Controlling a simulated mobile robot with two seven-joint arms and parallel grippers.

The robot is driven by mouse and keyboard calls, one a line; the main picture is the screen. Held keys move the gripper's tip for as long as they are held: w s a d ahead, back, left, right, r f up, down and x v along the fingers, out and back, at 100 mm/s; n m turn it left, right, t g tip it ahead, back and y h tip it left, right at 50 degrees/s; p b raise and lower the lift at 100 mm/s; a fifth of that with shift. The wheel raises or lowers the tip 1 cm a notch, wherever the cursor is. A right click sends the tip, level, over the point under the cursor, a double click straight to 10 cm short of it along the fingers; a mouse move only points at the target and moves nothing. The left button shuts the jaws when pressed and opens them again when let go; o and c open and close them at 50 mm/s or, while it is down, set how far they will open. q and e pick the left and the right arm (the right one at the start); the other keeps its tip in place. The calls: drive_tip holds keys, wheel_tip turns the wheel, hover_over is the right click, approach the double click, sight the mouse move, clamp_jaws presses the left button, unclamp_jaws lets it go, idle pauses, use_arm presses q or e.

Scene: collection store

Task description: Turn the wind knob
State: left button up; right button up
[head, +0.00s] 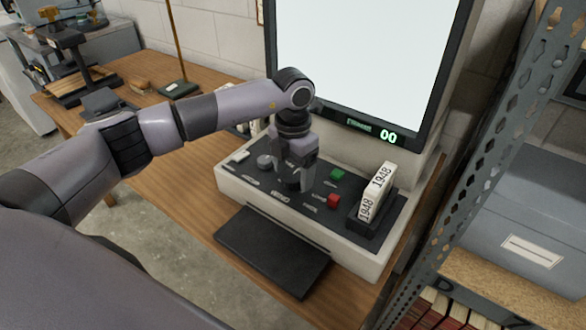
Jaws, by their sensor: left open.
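A control panel (233,171) with a dark top and pale sides sits on the wooden table below a large bright screen (365,60). It has a grey round knob (265,161) at the left and a dark knob (291,184) near the middle. The labels are too small to read, so I cannot tell for certain which is the wind knob. My left gripper (294,176) points down over the dark knob with its fingers open, on or just around it. The fingers partly hide this knob, and I cannot tell whether they touch it. My right gripper is not in view.
The panel also has a white switch (240,156), a green button (337,174), a red button (333,201) and an upright white box (378,191) marked 1948. A black pad (272,250) lies in front. A metal shelf (480,150) stands close on the right.

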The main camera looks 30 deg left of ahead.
sight(293, 175)
use_arm(q)
drive_tip(key=shift+r+b, duration=0.35)
drive_tip(key=shift+r, duration=3.25)
drive_tip(key=shift+s, duration=0.1)
